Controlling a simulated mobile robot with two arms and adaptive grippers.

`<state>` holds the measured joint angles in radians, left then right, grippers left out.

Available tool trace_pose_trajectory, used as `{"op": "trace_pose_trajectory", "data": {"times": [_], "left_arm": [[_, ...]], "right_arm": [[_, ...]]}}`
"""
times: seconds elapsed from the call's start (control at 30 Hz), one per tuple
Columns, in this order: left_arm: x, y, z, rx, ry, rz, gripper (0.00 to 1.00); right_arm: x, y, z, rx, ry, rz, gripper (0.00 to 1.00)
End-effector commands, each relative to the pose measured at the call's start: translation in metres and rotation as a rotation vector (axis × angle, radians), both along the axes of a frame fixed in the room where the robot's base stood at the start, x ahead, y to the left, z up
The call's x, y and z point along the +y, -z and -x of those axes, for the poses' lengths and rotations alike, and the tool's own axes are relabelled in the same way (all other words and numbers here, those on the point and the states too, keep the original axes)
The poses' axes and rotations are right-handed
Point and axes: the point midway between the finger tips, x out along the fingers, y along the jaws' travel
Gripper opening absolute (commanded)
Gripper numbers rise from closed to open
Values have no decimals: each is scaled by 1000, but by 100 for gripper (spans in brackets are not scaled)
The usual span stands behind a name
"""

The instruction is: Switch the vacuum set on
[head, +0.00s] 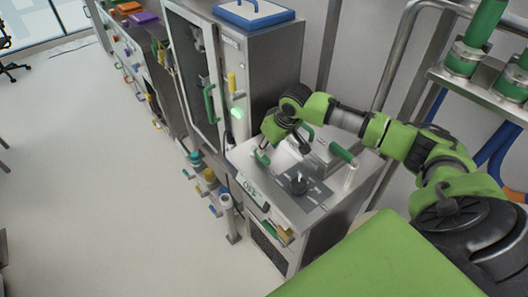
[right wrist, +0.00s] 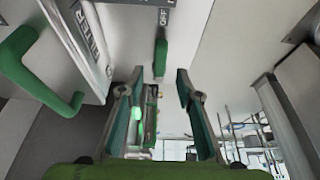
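The vacuum set (head: 310,215) is a metal cabinet with a dark grey plate on top that carries a black knob (head: 298,184). A sign reading OFF (head: 250,190) is on its front edge. My right gripper (head: 283,150) is over the cabinet top, behind the knob. In the right wrist view my right gripper (right wrist: 160,76) is open and empty. A green lever (right wrist: 160,57) shows between its fingertips, beside a dark label with OFF (right wrist: 165,17). I cannot tell whether the fingers touch the lever. My left gripper is not in view.
A green handle (right wrist: 35,70) and a FILTER label are at the left of the right wrist view. A tall metal cabinet (head: 252,75) with a blue-rimmed tray stands behind the vacuum set. A pipe rack (head: 480,90) is at the right.

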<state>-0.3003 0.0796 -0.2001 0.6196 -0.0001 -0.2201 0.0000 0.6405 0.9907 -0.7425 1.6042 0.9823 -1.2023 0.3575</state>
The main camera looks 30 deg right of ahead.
Motion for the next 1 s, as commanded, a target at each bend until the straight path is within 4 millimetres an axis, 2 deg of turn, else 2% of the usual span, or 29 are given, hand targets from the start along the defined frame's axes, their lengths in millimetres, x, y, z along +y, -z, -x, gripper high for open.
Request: {"op": "trace_pose_trajectory", "data": {"times": [0.1,0.3,0.5,0.73,0.77,0.87,0.9,1.0], "left_arm": [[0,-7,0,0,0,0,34],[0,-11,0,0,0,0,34],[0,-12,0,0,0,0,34],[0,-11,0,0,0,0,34],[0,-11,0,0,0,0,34],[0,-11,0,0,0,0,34],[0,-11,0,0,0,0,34],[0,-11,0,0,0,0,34]], "right_arm": [[2,22,-9,2,0,-2,32],[2,48,-20,1,-1,0,32],[3,58,-24,-1,-1,0,32],[2,59,-24,-1,-1,2,32],[2,59,-24,-1,-1,2,29],[2,59,-24,-1,-1,2,3],[2,59,-24,-1,-1,2,0],[2,59,-24,-1,-1,2,0]]}}
